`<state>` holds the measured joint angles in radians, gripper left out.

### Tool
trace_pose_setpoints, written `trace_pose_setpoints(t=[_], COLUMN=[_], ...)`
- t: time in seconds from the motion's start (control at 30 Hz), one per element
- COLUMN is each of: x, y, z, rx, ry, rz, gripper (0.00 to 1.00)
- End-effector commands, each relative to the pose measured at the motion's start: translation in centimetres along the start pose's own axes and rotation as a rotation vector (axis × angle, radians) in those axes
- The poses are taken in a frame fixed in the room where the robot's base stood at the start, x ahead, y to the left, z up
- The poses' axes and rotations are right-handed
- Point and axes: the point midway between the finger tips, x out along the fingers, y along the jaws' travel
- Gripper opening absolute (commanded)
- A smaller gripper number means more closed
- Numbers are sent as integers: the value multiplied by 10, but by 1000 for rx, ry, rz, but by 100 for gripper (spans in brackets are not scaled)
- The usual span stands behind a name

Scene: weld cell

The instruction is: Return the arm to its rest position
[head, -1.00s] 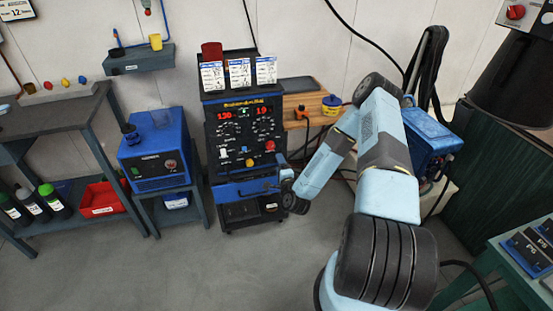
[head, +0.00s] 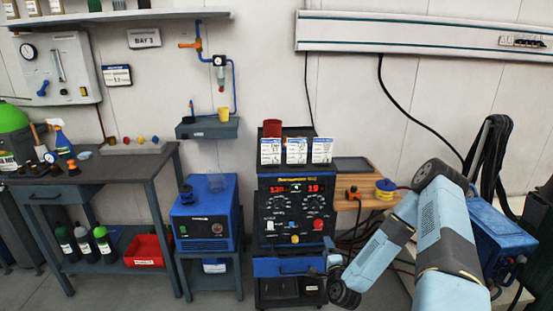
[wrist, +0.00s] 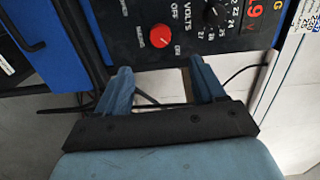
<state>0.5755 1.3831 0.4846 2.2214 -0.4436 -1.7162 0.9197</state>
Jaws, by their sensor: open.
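My arm reaches forward from the lower right in the head view, bent at the elbow. My gripper (head: 323,270) is at the right side of the blue drawer front of the welding machine (head: 296,213); its fingers are small and partly unclear there. In the wrist view, the two blue fingers of my gripper (wrist: 162,86) are spread apart with nothing between them. The machine's dark panel (wrist: 205,35), with a red knob (wrist: 160,36), shows just beyond the fingertips. I cannot tell whether the fingers touch the machine.
A blue power unit (head: 204,222) on a stand is left of the machine. A dark workbench (head: 85,170) is farther left. A wooden table (head: 372,198) with a blue-and-yellow spool (head: 385,189) is behind my arm. A blue box (head: 497,235) is at right.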

Motion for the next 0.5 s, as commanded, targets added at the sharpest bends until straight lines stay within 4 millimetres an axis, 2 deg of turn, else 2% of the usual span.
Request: trace_pose_setpoints(t=[0.2, 0.5], x=[22, 40], y=[-34, -82], z=[2, 4], rx=[-172, -420], ry=[-109, -238], rz=[64, 167], gripper=[69, 69])
